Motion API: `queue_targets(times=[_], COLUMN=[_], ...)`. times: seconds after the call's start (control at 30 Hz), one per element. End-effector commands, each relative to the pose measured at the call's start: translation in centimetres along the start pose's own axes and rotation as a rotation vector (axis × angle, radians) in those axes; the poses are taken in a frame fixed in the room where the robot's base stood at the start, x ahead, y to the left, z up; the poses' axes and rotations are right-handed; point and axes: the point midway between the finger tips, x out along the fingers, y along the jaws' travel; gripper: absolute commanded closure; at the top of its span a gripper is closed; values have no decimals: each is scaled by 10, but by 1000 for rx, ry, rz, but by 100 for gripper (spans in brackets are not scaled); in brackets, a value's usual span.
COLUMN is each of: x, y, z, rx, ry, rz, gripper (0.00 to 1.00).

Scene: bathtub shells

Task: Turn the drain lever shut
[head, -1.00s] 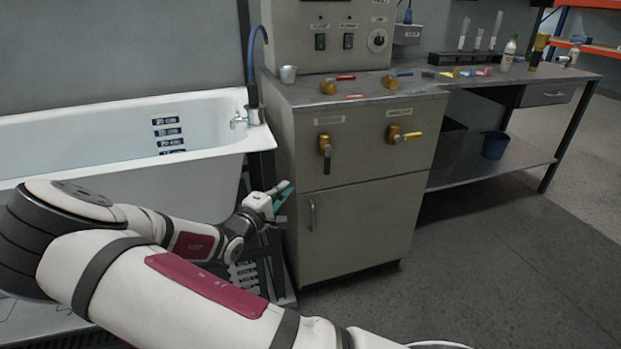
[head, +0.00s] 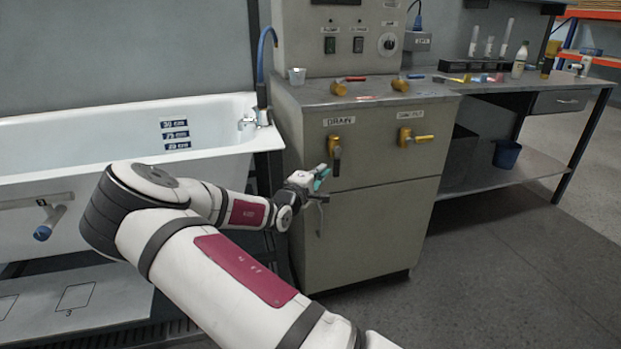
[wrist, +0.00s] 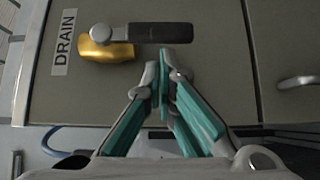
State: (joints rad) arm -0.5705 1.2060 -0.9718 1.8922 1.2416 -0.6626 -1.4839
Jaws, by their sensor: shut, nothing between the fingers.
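The drain valve (head: 335,147) is a brass body with a dark lever on the cabinet front, under a DRAIN label (head: 339,121). Its lever (head: 337,166) hangs straight down in the head view. In the wrist view, which is turned sideways, the brass body (wrist: 104,48) is at upper left and the dark lever (wrist: 150,33) runs right from it. My gripper (head: 322,172) is shut and empty, close to the lever's lower end. In the wrist view its teal fingertips (wrist: 167,72) are just below the lever; whether they touch it I cannot tell.
A second brass valve with a yellow lever (head: 415,137) sits to the right on the cabinet (head: 380,222). A door handle (wrist: 298,82) is below the drain valve. The white bathtub (head: 80,135) stands left. The floor at right is clear.

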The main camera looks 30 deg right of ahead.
Motion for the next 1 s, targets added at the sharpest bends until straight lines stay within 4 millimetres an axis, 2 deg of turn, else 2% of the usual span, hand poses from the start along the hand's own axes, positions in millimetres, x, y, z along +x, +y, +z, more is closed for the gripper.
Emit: queue_targets(times=[1.0], x=[6], y=[-5], z=[7], rx=[-67], ry=[0], rz=[66], gripper=[100])
